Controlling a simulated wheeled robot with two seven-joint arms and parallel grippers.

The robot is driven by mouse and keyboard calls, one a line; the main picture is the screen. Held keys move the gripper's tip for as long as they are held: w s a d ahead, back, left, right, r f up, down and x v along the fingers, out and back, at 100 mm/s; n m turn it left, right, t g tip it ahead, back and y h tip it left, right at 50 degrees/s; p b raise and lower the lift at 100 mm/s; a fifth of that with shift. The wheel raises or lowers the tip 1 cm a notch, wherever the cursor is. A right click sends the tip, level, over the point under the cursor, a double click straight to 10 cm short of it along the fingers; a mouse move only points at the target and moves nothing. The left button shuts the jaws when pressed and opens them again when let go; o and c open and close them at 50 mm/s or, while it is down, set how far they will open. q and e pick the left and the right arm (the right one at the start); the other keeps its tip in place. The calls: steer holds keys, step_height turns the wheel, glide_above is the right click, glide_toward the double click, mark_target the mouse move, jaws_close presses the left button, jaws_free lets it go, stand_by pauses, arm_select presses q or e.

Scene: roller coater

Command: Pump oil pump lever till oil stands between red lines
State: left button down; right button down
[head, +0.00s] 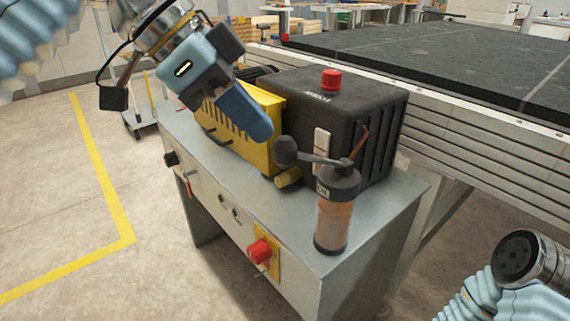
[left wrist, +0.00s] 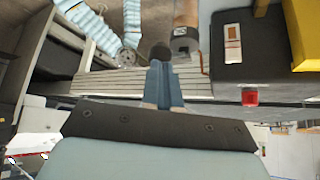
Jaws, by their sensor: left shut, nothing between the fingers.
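The oil pump (head: 333,222) is a dark-capped cylinder with brownish, see-through walls and an OIL label, upright at the front right corner of the grey cabinet. Its lever (head: 318,159) points left and ends in a black ball knob (head: 287,151). My left gripper (head: 262,132) is shut and empty, its blue fingertips just above and left of the knob, apparently apart from it. In the left wrist view the fingers (left wrist: 164,82) point toward the knob (left wrist: 160,54). A pale gauge strip (head: 322,142) is on the black housing; it also shows in the wrist view (left wrist: 232,43). Its red lines and oil level are too small to read.
The black housing (head: 375,105) has a red knob (head: 331,80) on top and a yellow slotted block (head: 258,112) beside it. A red switch (head: 260,251) sticks out of the cabinet front (head: 300,270). A long black-topped conveyor (head: 440,70) stands behind.

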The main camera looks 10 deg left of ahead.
arm_select(q)
steer(key=shift+b+x, duration=0.45)
steer(key=shift+x, duration=0.6)
steer(key=shift+f, duration=0.2)
